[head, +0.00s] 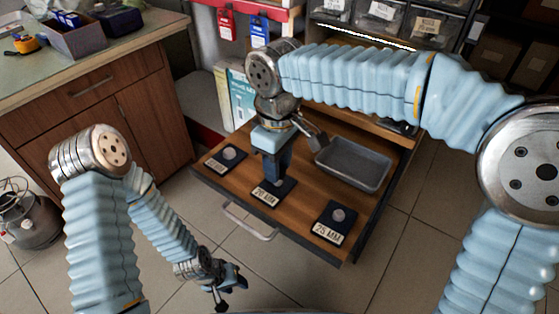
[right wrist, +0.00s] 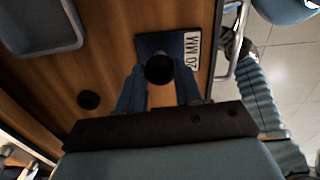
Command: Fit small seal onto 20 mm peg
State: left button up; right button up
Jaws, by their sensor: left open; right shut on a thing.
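My right gripper (head: 276,178) points down over the 20 MM plate (head: 262,192) in the drawer. In the right wrist view its blue fingers (right wrist: 159,78) are shut on a small dark round seal (right wrist: 159,69), which overlaps the 20 MM plate (right wrist: 150,43). The 20 mm peg is hidden behind the gripper and seal, so I cannot tell whether the seal is around the peg or above it. My left gripper (head: 229,288) is open and empty, low in front of the drawer.
The open drawer also holds a plate with a peg (head: 228,156) at left, a 25 MM plate (head: 333,232) at right and a grey tray (head: 352,166) behind. A dark disc (right wrist: 88,99) lies on the drawer floor. A cabinet (head: 110,95) stands left.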

jog(key=shift+f+b, duration=0.45)
jog(key=shift+f, duration=0.45)
pick_arm(q)
jog(key=shift+a+f, duration=0.15)
jog(key=shift+f, duration=0.65)
jog(key=shift+r+p, duration=0.4)
jog(key=shift+p, duration=0.05)
jog(key=shift+r, duration=0.2)
pick_arm(e)
jog(key=shift+r, duration=0.2)
pick_arm(q)
jog(key=shift+r+p, duration=0.7)
jog(key=shift+p, duration=0.15)
pick_arm(e)
jog(key=shift+r, duration=0.65)
pick_arm(q)
jog(key=shift+r, duration=0.15)
jog(key=shift+r+p, duration=0.15)
jog(key=shift+p, duration=0.15)
pick_arm(e)
jog(key=shift+r, duration=0.15)
pick_arm(q)
jog(key=shift+r+p, duration=0.7)
pick_arm(e)
jog(key=shift+r, duration=0.65)
pick_arm(q)
jog(key=shift+r, duration=0.15)
